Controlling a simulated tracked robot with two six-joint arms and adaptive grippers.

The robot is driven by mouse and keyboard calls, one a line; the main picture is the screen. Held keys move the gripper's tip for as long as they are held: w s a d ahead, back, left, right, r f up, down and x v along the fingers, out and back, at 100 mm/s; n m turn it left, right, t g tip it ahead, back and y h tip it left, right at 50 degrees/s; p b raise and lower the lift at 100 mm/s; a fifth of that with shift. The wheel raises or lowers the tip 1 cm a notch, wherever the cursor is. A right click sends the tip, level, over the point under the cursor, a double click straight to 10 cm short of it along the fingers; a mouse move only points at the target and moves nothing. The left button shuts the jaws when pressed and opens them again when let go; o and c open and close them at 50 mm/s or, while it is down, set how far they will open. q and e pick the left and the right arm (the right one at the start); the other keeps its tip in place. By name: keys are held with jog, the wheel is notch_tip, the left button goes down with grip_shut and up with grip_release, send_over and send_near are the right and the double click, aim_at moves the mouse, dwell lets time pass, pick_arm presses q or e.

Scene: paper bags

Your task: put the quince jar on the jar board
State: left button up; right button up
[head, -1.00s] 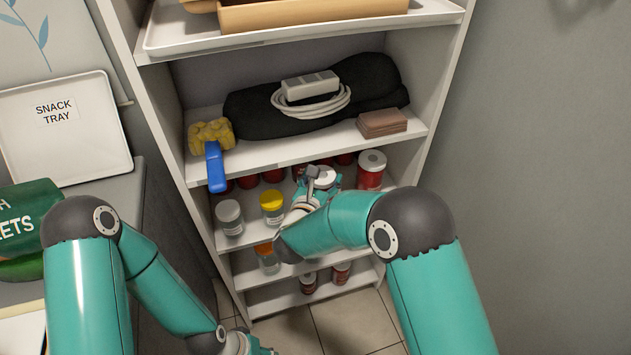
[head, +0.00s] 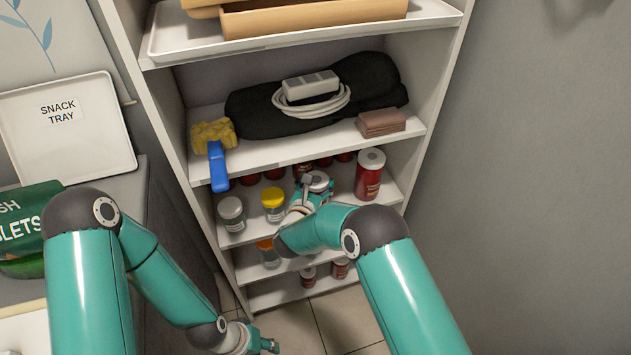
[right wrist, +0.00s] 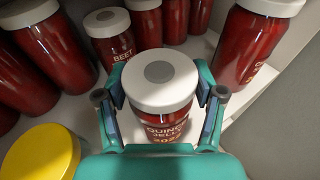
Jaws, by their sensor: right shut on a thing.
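The quince jar (right wrist: 160,100) has a white lid with a grey disc, red contents and a label reading "QUINCE JELLY". My right gripper (right wrist: 161,112) is shut on it, with a finger on each side. In the head view the jar's pale lid (head: 317,181) shows at my right gripper (head: 315,190), over the jar shelf; whether its base touches the shelf cannot be told. My left gripper (head: 264,343) is low at the bottom edge, empty-looking, its fingers too small to judge. I cannot make out a separate jar board.
Red jars stand close behind and beside the held jar, including a beet jar (right wrist: 112,40) and a tall jar (head: 370,173) to the right. A yellow-lidded jar (head: 273,204) and a grey-lidded jar (head: 231,213) stand left. The shelf above (head: 290,154) overhangs them.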

jog(key=shift+r, duration=0.15)
jog(key=o, duration=1.8)
jog(key=shift+f, duration=0.2)
jog(key=shift+c, duration=0.2)
jog(key=shift+s+r, duration=0.1)
